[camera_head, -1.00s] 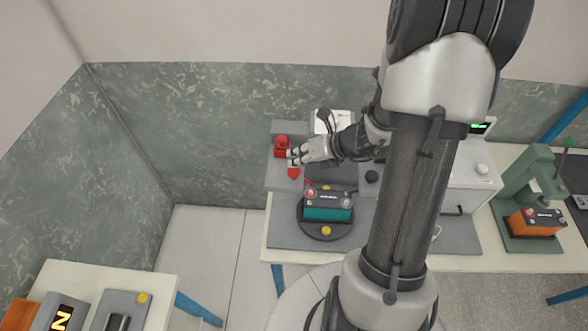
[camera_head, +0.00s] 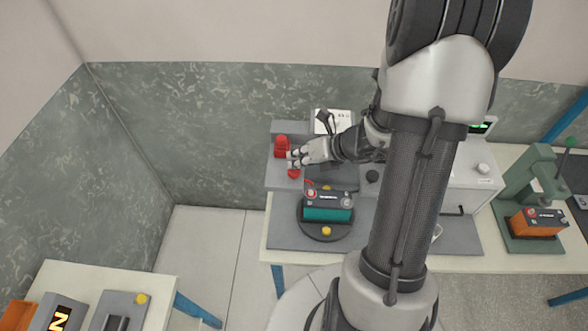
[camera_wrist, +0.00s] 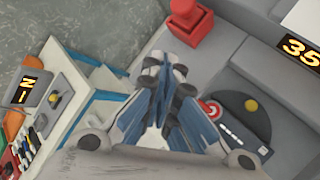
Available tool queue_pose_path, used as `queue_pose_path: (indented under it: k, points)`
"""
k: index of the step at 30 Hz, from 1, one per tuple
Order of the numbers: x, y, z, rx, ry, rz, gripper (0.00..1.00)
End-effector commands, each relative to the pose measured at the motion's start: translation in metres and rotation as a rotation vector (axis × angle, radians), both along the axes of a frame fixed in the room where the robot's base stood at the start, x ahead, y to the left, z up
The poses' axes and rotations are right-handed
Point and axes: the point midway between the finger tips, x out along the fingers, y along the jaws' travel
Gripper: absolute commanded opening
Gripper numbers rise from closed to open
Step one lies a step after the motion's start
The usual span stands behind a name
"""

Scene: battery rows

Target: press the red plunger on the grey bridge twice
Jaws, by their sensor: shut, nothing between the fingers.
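A small red piece, apparently the plunger (camera_head: 293,173), shows just below my fingertips in the head view, partly covered by them. It sits at the left side of the grey structure (camera_head: 275,180) behind the battery. My gripper (camera_head: 291,159) is shut and empty, pointing left and down over this spot. I cannot tell whether it touches the red piece. In the wrist view my gripper (camera_wrist: 166,68) hides what lies under its tips. A separate red block with a knob (camera_head: 281,146) stands just behind; it also shows in the wrist view (camera_wrist: 190,24).
A teal battery (camera_head: 328,214) stands on a dark round plate in front, with a yellow button (camera_head: 326,231) near its edge. A lit display (camera_wrist: 300,50) is at the wrist view's right. A green press (camera_head: 530,190) with an orange battery stands far right.

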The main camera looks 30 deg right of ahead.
Motion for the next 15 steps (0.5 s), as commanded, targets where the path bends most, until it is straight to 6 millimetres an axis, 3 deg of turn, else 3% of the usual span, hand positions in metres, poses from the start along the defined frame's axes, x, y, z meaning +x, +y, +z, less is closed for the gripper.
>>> queue_pose_path:
  k: [15]
  points:
    - [-0.0001, 0.0000, -0.0068, 0.000, 0.000, 0.000, 0.00]
